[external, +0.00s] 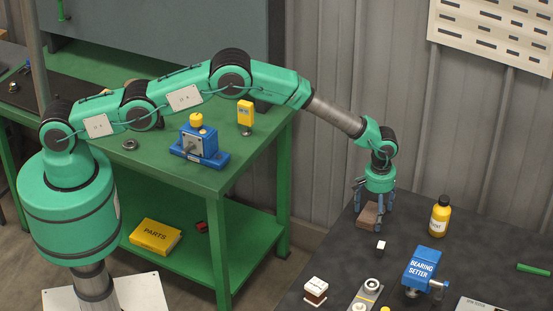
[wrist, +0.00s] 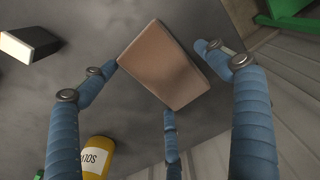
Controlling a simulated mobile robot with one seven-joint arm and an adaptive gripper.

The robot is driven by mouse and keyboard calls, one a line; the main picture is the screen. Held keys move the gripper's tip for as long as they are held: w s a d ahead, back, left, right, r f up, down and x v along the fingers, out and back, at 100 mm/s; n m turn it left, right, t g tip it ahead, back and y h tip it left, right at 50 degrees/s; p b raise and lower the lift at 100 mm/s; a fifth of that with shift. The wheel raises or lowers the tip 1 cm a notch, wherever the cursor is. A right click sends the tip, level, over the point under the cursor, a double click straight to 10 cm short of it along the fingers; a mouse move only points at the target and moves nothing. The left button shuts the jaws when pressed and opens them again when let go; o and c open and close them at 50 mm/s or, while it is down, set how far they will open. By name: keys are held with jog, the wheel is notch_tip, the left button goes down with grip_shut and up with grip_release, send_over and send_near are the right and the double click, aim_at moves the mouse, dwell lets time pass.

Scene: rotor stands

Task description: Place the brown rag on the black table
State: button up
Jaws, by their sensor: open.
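The brown rag (external: 367,216) looks like a folded, block-shaped brown piece. It lies on the black table (external: 335,250) near its far left edge. The rag fills the middle of the wrist view (wrist: 165,65). My gripper (external: 375,209) points down over the rag with its blue fingers spread. In the wrist view the fingers stand around the rag, apart from one another, and none is clearly closed on it. I cannot tell whether a finger touches the rag. The rag's far side is partly hidden by the fingers in the external view.
A yellow bottle (external: 440,216) stands right of the rag, and a small white-topped block (external: 380,246) lies in front. A blue bearing setter (external: 422,268) and other parts sit nearer. A green workbench (external: 215,178) stands left across a gap. A corrugated wall is behind.

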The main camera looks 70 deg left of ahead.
aim_at(375, 213)
notch_tip(375, 213, up, 12)
jog(key=shift+b, duration=0.3)
dwell(0.4)
jog(key=shift+r, duration=0.1)
dwell(0.4)
